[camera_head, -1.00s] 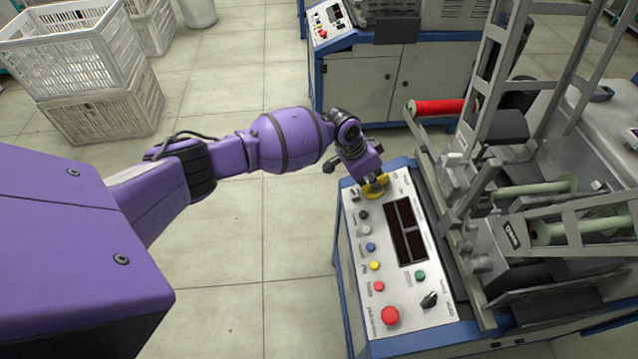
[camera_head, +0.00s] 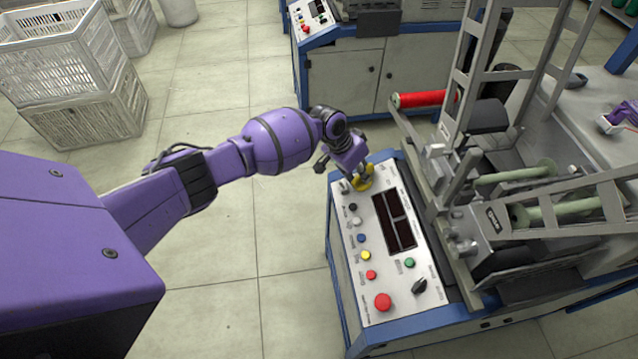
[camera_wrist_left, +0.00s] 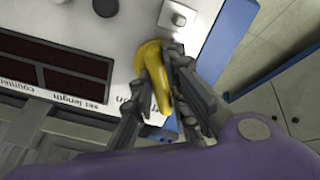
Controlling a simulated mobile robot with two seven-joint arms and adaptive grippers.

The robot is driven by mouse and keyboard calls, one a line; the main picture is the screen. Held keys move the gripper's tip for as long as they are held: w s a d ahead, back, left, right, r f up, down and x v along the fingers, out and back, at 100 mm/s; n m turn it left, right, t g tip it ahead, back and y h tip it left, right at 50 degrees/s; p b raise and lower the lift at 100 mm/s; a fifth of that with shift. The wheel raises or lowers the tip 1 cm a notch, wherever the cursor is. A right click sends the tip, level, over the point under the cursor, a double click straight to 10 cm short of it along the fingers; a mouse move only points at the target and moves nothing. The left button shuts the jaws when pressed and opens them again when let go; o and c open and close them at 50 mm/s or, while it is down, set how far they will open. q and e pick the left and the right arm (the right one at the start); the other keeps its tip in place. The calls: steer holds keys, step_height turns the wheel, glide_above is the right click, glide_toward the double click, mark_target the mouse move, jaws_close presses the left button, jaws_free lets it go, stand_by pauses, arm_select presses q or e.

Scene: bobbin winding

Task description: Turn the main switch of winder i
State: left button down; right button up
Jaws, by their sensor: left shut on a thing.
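The main switch is a yellow knob (camera_head: 364,179) at the far end of the winder's sloped white control panel (camera_head: 412,303). It also shows in the left wrist view (camera_wrist_left: 155,72), large and tilted. My left gripper (camera_head: 361,172) is shut on the yellow knob, with dark fingers (camera_wrist_left: 160,97) on either side of it. The fingers hide part of the knob in the head view. My right gripper is not clearly seen.
The panel carries a red button (camera_head: 383,302), a black selector (camera_head: 419,286), several small coloured buttons and a dark display (camera_head: 394,219). The winder's metal frame (camera_head: 455,180) rises at the right. White crates (camera_head: 88,111) stand at the far left. Open floor (camera_head: 215,265) lies left of the winder.

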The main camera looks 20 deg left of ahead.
arm_select(q)
steer(key=c, duration=1.7)
jaws_free()
steer(key=shift+w, duration=0.1)
steer(key=shift+r, duration=0.15)
steer(key=v, duration=1.1)
steer(key=shift+s+a+r, duration=0.25)
steer(key=shift+a, duration=0.05)
